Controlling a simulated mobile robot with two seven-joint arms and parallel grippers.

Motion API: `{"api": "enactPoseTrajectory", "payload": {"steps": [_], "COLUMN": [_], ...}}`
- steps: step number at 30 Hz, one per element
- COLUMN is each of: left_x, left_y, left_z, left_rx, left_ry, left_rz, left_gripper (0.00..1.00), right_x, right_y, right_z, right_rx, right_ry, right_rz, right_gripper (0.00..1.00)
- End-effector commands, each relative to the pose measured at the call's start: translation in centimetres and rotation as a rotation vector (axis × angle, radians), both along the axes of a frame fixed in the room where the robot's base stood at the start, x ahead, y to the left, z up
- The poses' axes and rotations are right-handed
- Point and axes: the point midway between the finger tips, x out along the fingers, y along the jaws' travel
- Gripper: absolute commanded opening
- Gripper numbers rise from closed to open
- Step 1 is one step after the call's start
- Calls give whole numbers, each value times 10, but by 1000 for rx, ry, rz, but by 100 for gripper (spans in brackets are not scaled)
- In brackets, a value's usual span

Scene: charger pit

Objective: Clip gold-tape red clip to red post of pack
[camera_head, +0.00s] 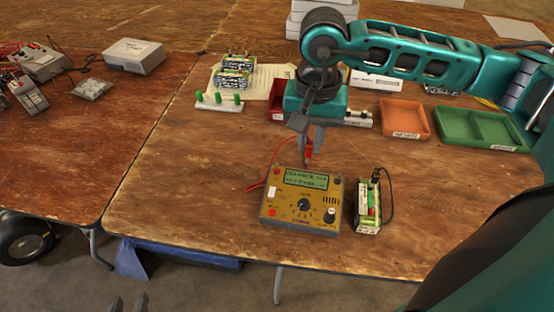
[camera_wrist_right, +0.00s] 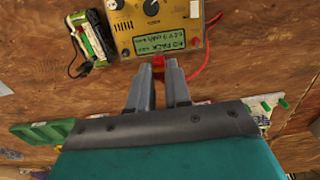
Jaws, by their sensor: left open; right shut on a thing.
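My right gripper (camera_head: 307,145) is shut on a red clip (camera_head: 309,153) above the far edge of the yellow charger (camera_head: 290,206). The clip (camera_wrist_right: 159,62) also shows between the fingertips in the right wrist view, and a red lead (camera_head: 265,172) runs from it to the charger. Gold tape on it is not clear. The pack (camera_head: 366,215), green and white, lies right of the charger with a black lead at its far end. In the right wrist view the pack (camera_wrist_right: 95,40) is at upper left; its red post is too small to tell. My left gripper (camera_head: 130,304) is open and empty at the bottom edge.
Orange (camera_head: 403,117) and green (camera_head: 481,129) trays stand behind at right. A white rack with green pegs (camera_head: 219,103) and more packs (camera_head: 233,71) stand behind at left. Bare table lies left of the charger. A grey box (camera_head: 134,56) and meters sit on the left table.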

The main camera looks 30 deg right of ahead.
Motion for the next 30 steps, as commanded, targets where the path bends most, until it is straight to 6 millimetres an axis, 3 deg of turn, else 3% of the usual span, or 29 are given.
{"api": "enactPoseTrajectory", "payload": {"steps": [12, 30], "left_x": [0, 0], "left_y": [0, 0], "left_z": [-26, -54], "left_rx": [-1, 0], "left_ry": [-1, -1], "left_rz": [1, 0], "left_gripper": [43, 43], "right_x": [-63, -121], "right_y": [-45, -86], "right_z": [-4, -2], "right_rx": [-5, -3], "right_ry": [0, 0], "right_rz": [-2, -2], "right_gripper": [1, 1]}}
